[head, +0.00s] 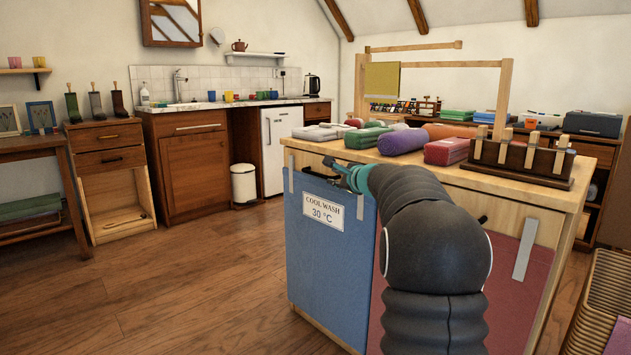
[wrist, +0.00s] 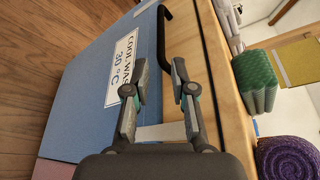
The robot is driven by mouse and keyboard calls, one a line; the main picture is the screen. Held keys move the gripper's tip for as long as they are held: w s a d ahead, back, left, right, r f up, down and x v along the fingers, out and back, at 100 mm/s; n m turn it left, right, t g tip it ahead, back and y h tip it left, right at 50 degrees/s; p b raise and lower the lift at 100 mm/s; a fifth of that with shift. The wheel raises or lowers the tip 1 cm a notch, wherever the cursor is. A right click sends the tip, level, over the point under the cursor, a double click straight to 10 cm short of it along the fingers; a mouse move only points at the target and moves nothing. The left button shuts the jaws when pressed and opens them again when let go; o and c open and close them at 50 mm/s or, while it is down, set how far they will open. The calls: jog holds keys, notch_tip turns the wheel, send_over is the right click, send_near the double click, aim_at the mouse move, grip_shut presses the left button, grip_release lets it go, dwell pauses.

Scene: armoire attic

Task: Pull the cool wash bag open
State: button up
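The cool wash bag (head: 330,262) is a blue front on the left of the wooden unit, with a white label reading COOL WASH 30 °C (head: 323,211). It looks closed or nearly so against the unit; the wrist view also shows its blue face (wrist: 85,85). A dark bar handle (wrist: 161,38) runs along its top edge. My gripper (head: 345,172) is at that top edge, just right of the label. In the wrist view my gripper (wrist: 157,75) is open, with the handle's near end between the fingertips. I cannot tell whether they touch it.
A red bag front (head: 515,290) with a grey strip is on the right, partly hidden by my arm. The worktop (head: 510,187) carries rolled and folded cloths and a dark wooden rack (head: 520,160). Open wooden floor (head: 190,275) lies to the left.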

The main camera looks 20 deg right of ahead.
aim_at(320, 174)
jog(key=p+x, duration=0.1)
jog(key=x, duration=0.5)
jog(key=p+x, duration=0.1)
jog(key=x, duration=0.4)
jog(key=shift+w+d, duration=0.15)
jog(key=shift+w, duration=0.25)
jog(key=shift+p+x, duration=0.3)
jog(key=shift+x, duration=0.75)
grip_shut()
